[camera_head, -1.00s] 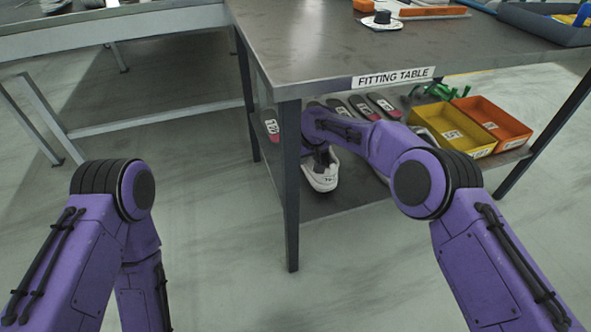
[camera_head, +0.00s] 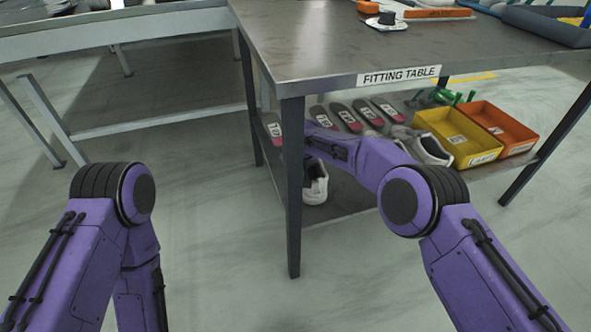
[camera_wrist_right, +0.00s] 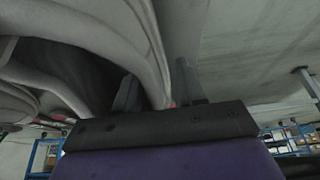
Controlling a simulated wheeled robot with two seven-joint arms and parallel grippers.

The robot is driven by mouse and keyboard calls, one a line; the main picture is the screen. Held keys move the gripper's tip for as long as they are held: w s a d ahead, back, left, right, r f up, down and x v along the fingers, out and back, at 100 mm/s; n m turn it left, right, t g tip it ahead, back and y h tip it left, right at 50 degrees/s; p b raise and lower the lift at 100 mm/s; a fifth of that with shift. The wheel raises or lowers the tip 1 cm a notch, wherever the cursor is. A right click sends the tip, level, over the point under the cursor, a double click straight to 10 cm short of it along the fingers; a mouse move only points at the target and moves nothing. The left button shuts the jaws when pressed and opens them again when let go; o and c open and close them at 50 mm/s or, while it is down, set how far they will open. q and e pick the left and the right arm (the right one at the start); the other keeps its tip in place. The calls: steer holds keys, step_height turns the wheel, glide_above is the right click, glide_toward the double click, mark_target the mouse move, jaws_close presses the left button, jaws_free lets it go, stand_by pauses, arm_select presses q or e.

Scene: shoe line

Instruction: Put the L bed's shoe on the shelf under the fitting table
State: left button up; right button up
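A white shoe (camera_head: 315,187) stands on the lower shelf (camera_head: 345,207) under the fitting table (camera_head: 330,50), just behind the near table leg. My right arm reaches under the tabletop to it, and its gripper is hidden in the head view. In the right wrist view, the right gripper's fingers (camera_wrist_right: 157,92) stand apart, with the pale edge of the shoe (camera_wrist_right: 148,45) between them and a gap beside the right finger. My left arm (camera_head: 110,195) is bent at the left, its gripper out of frame.
Several dark, pink-ended labelled pieces (camera_head: 343,116) lie along the shelf. Another pale shoe (camera_head: 428,150) is right of my right forearm, beside a yellow bin (camera_head: 445,128) and an orange bin (camera_head: 507,132). The near table leg (camera_head: 293,190) stands close to the arm.

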steer(key=p+v, duration=0.3)
steer(key=v, duration=0.4)
steer(key=shift+w+p, duration=0.1)
steer(key=shift+p, duration=0.3)
steer(key=shift+r, duration=0.35)
arm_select(q)
steer(key=shift+n+t+y, duration=0.3)
steer(key=shift+n+t, duration=0.1)
steer(key=r, duration=0.2)
steer(key=w+r, duration=0.1)
steer(key=r, duration=0.1)
steer(key=shift+a, duration=0.2)
arm_select(e)
steer(key=shift+s, duration=0.25)
